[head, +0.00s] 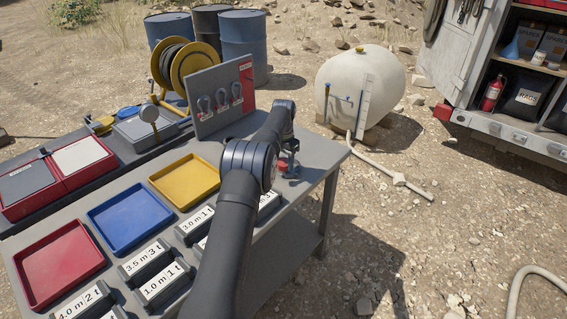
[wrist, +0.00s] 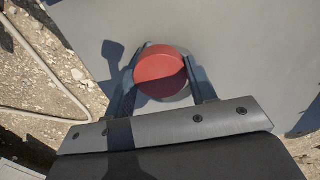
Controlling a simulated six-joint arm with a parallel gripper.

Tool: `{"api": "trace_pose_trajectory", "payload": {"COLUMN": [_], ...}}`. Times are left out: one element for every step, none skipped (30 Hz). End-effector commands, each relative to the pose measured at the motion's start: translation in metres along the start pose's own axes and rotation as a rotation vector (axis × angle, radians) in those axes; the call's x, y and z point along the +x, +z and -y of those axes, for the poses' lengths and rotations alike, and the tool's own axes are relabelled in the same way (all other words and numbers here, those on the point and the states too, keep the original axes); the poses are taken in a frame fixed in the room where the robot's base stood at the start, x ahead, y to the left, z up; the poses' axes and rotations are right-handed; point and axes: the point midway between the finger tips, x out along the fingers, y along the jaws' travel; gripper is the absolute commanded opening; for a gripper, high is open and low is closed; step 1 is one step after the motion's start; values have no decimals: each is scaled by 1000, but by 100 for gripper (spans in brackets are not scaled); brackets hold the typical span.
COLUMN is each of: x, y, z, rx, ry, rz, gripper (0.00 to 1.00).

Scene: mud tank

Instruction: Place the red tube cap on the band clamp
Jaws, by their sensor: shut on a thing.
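The red tube cap (wrist: 160,72) is round and sits between the two dark fingers of my gripper (wrist: 165,56) in the wrist view. My gripper is shut on it. A grey rounded edge shows just under the cap; I cannot tell if this is the band clamp or part of something else. In the head view, my gripper (head: 288,166) is low over the right end of the table, with a bit of the red cap (head: 282,166) showing beside it. The band clamp is not clearly visible in either view.
The grey table (head: 325,160) has its right edge close to my gripper. Yellow (head: 215,181), blue (head: 91,222) and red (head: 22,269) trays lie to the left, with several labelled blocks (head: 165,285) in front. A grey board with shackles (head: 203,128) stands behind.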

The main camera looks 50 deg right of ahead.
Motion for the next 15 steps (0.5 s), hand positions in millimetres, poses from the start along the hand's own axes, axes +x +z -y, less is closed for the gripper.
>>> {"api": "trace_pose_trajectory", "payload": {"x": [7, 9, 11, 11, 10, 10, 10, 10, 10, 11, 11, 13, 14, 14, 13], "y": [0, 0, 0, 0, 0, 0, 0, 0, 0, 0, 0, 0, 0, 0, 0], "z": [0, 0, 0, 0, 0, 0, 0, 0, 0, 0, 0, 0, 0, 0, 0], "rx": [0, 0, 0, 0, 0, 0, 0, 0, 0, 0, 0, 0, 0, 0, 0], "ry": [1, 1, 0, 0, -1, -1, 0, 0, 0, 0, 0, 0, 0, 0, 0], "rz": [2, 1, 0, -1, -1, -1, -1, -1, -1, 0, 0, 0, 0, 0, -1], "gripper": [30, 30, 30, 30, 30, 30, 30, 30, 30, 30, 30, 30, 30, 55, 63]}}
